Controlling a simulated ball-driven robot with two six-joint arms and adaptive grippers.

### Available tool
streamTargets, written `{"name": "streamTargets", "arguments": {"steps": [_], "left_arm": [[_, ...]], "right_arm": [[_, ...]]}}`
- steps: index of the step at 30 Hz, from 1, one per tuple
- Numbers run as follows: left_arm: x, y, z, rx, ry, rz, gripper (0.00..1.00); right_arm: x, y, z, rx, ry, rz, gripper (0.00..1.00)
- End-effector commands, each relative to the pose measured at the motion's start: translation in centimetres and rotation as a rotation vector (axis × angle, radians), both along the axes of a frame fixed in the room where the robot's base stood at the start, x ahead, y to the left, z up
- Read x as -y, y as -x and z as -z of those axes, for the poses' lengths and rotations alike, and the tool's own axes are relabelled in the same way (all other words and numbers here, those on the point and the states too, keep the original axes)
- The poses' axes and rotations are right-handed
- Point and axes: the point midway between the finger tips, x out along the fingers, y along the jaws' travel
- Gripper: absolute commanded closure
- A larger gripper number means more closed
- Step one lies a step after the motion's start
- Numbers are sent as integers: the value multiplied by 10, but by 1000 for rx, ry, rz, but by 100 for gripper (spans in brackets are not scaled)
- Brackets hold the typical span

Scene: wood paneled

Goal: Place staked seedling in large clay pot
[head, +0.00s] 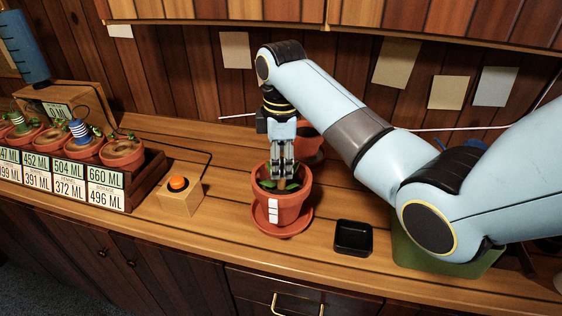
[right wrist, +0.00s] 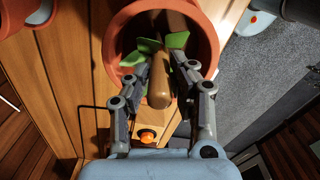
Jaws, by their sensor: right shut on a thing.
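The large clay pot (head: 292,208), with a white marked label on its front, stands on a clay saucer (head: 264,227) on the counter. My right gripper (head: 283,177) points straight down into the pot's mouth. In the right wrist view, its fingers (right wrist: 163,82) are shut on the wooden stake of the staked seedling (right wrist: 160,84). Green leaves (right wrist: 179,40) spread on both sides of the stake, inside the pot's rim (right wrist: 112,48). In the head view only bits of leaf show at the fingertips. The stake's lower end is hidden. My left gripper is out of view.
Another clay pot (head: 307,136) stands close behind. A black square tray (head: 353,238) and a green container (head: 430,262) are to the right. An orange button on a wooden block (head: 180,190) and a rack of small potted plants (head: 142,183) are to the left.

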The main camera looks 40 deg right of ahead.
Motion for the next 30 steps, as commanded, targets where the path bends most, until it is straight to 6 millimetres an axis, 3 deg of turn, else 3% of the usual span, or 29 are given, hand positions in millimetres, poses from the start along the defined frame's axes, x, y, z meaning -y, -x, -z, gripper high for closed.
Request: {"name": "streamTargets", "arguments": {"steps": [3, 4, 9, 15, 19, 26, 30], "left_arm": [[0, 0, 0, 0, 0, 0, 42], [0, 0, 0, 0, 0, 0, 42], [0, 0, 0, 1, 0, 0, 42], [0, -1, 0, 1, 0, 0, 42], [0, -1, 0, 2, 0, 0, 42], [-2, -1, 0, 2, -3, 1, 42], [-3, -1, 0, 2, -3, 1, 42]], "right_arm": [[0, 0, 2, 0, 0, 0, 100], [0, 0, 2, 0, 0, 0, 74], [0, 0, 2, 0, 0, 0, 52], [0, 0, 2, 0, 0, 0, 51], [0, 0, 2, 0, 0, 0, 35], [0, 0, 2, 0, 0, 0, 35], [0, -1, -9, 4, 0, 0, 35]]}}
